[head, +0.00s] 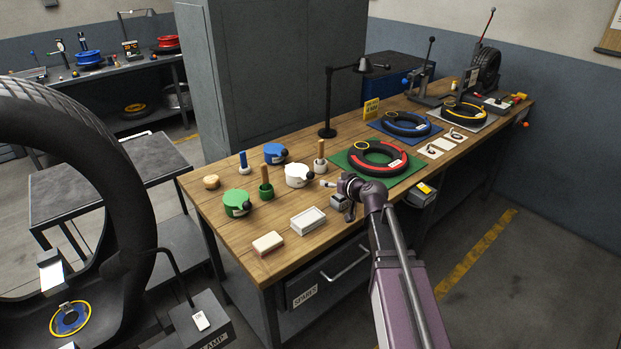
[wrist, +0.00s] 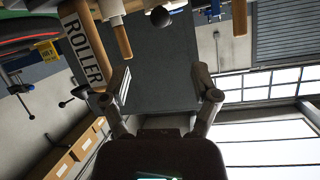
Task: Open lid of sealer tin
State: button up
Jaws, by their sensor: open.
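A dark round knob (wrist: 160,17) and pale parts show at the top of that view.
Brushes in holders, including a green one (head: 265,186), stand among the tins. A white box (head: 308,220) and a pale block (head: 268,243) lie near the front edge. A red-banded ring (head: 366,168) lies on a green mat. A black lamp (head: 328,100) stands behind.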

aim_at(313, 176)
jog(key=b+x, duration=0.5)
jog(key=x, duration=0.9)
jog(key=shift+s, duration=0.1)
jog(key=shift+r, duration=0.1)
grip_shut()
